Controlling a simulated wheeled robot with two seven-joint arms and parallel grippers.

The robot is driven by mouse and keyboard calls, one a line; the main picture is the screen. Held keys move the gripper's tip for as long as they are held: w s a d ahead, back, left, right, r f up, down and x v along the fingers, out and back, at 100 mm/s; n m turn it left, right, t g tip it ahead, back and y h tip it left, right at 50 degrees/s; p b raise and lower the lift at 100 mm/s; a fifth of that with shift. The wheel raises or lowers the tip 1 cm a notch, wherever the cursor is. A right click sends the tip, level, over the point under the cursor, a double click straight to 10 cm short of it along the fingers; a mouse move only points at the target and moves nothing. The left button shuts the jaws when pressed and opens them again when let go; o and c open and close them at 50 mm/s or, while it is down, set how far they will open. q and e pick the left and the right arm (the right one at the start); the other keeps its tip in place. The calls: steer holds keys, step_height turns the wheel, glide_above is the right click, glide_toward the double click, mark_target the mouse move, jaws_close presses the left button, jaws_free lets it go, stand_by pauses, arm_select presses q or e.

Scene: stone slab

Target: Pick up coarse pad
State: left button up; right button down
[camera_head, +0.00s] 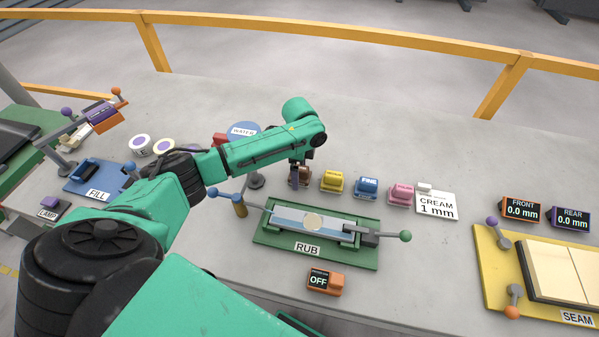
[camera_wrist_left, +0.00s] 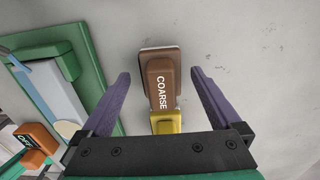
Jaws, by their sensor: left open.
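The coarse pad is a brown block marked COARSE in the left wrist view (camera_wrist_left: 160,85), lying on the grey slab. In the head view the coarse pad (camera_head: 299,180) is partly hidden under my left gripper (camera_head: 301,165), which points down over it. In the left wrist view my left gripper (camera_wrist_left: 160,74) is open, with one purple finger on each side of the pad and visible gaps between. Nothing is held. My right gripper is not in view.
A yellow pad (camera_head: 332,181), a blue FINE pad (camera_head: 367,187) and a pink pad (camera_head: 401,194) stand in a row to the right. The green RUB fixture (camera_head: 275,236) lies in front. A blue WATER disc (camera_head: 243,129) is at the left.

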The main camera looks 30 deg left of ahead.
mark_target(300, 167)
arm_select(q)
steer(key=shift+w, duration=0.1)
steer(key=shift+c, duration=0.6)
steer(key=c, duration=1.4)
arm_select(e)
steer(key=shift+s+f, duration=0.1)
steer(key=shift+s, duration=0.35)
